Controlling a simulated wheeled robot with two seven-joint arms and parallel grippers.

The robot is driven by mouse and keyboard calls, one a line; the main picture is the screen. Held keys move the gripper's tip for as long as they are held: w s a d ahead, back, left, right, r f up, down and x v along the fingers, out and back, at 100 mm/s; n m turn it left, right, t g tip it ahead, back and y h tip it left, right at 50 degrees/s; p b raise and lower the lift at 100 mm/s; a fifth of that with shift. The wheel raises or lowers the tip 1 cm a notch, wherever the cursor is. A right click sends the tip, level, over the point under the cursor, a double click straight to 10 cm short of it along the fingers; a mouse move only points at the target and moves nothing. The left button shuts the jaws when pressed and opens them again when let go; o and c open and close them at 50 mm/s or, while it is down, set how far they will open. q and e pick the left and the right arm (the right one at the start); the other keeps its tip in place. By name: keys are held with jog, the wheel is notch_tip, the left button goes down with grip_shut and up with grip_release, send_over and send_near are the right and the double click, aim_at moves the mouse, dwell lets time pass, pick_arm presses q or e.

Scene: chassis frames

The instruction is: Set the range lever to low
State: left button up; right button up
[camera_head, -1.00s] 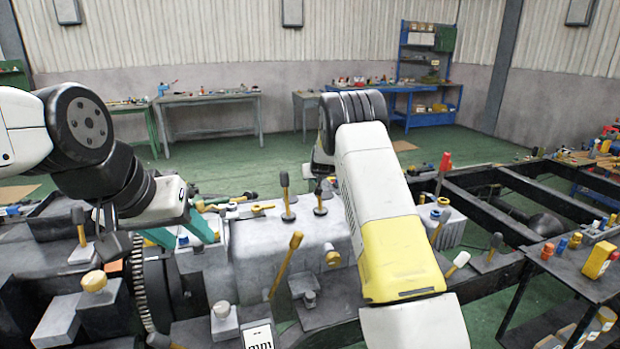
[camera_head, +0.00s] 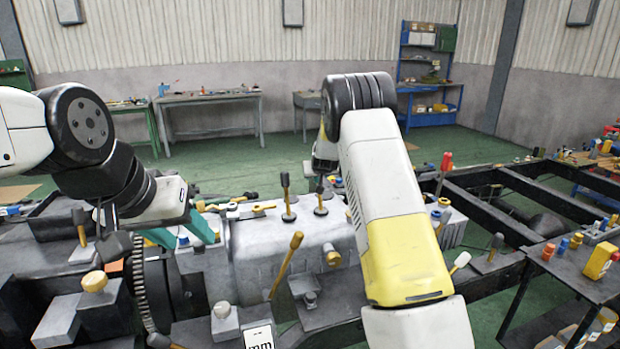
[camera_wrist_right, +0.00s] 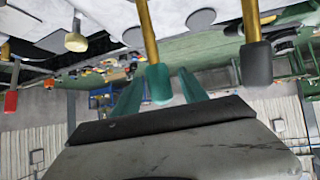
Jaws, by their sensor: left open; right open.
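Several levers stand on the grey gearbox housing (camera_head: 300,245); I cannot tell which one is the range lever. A yellow lever (camera_head: 284,268) leans at the front. In the right wrist view, my open right gripper (camera_wrist_right: 160,90) has a brass lever with a teal-looking knob (camera_wrist_right: 158,83) lined up between its teal fingers; contact is unclear. Another brass lever has a dark knob (camera_wrist_right: 256,64). My right fingers are hidden in the head view. My left gripper (camera_head: 182,232) is open beside the housing.
A dark chassis frame (camera_head: 520,212) runs to the right. A black side table (camera_head: 570,268) with small coloured parts stands at the lower right. A red-topped lever (camera_head: 443,168) rises beyond my right forearm. Workbenches (camera_head: 210,98) line the back wall, with open green floor before them.

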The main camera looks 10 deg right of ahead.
jog(key=v, duration=0.4)
jog(key=shift+s+r, duration=0.1)
jog(key=shift+r, duration=0.05)
jog(key=s+r+g+y, duration=0.1)
jog(key=s+r, duration=0.6)
jog(key=s, duration=0.5)
jog(key=s+r+g+y, duration=0.1)
jog(key=s+r+y, duration=0.1)
jog(key=s+r, duration=0.75)
jog(key=s+f+g, duration=0.1)
jog(key=s+f, duration=0.1)
jog(key=s, duration=1.2)
jog(key=s+f+g, duration=0.1)
jog(key=s+f, duration=0.1)
jog(key=s, duration=1.3)
jog(key=shift+a+g, duration=0.25)
jog(key=shift+g, duration=0.05)
jog(key=shift+s+r, duration=0.1)
